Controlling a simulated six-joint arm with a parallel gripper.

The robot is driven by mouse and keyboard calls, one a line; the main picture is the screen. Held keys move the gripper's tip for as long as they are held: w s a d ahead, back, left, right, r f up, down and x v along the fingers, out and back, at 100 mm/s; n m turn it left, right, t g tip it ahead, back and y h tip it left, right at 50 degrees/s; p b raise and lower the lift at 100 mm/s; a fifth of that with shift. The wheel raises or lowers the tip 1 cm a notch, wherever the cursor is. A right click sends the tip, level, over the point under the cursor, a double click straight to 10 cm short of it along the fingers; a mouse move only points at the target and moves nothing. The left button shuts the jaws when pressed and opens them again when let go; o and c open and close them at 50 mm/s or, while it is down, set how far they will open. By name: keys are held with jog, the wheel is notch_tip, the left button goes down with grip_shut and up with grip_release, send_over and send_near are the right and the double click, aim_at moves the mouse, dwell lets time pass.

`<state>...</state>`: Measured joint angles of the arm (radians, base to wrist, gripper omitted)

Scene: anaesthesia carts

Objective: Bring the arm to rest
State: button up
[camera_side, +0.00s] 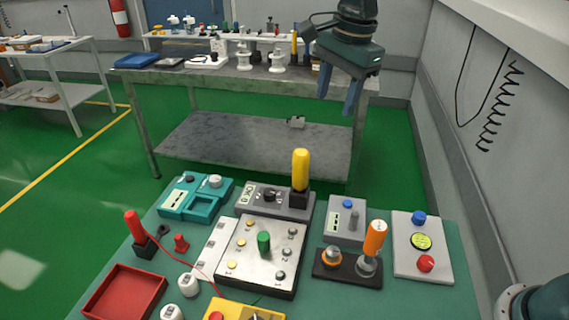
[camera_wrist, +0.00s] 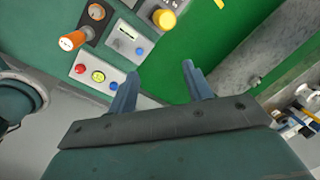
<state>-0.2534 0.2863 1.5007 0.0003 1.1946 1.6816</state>
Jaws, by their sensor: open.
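My gripper (camera_side: 339,90) hangs above the far right side of the green worktable (camera_side: 195,246), well clear of everything on it. Its two blue-grey fingers point down and are apart with nothing between them. In the wrist view my gripper (camera_wrist: 158,85) also shows its fingers spread and empty, with green floor and the bench edge beyond them.
The worktable holds a yellow-handled tool (camera_side: 300,170), an orange-handled tool (camera_side: 375,238), a button panel (camera_side: 422,262), a metal plate unit (camera_side: 262,250), a red tray (camera_side: 123,293) and a teal device (camera_side: 195,198). A grey bench (camera_side: 250,80) stands behind. A wall (camera_side: 480,120) rises at right.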

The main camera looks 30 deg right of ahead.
jog(key=s+d+n+t, duration=0.1)
jog(key=s+d+n, duration=0.3)
jog(key=s, duration=0.5)
jog(key=s+d+f+n+t, duration=0.1)
jog(key=s+d+n, duration=0.3)
jog(key=s+n, duration=0.3)
jog(key=s+d+f+n+t, duration=0.1)
jog(key=s+d+n, duration=0.3)
jog(key=s, duration=0.8)
jog(key=shift+f+n+t, duration=0.15)
jog(key=shift+n+t, duration=0.25)
jog(key=shift+n, duration=0.3)
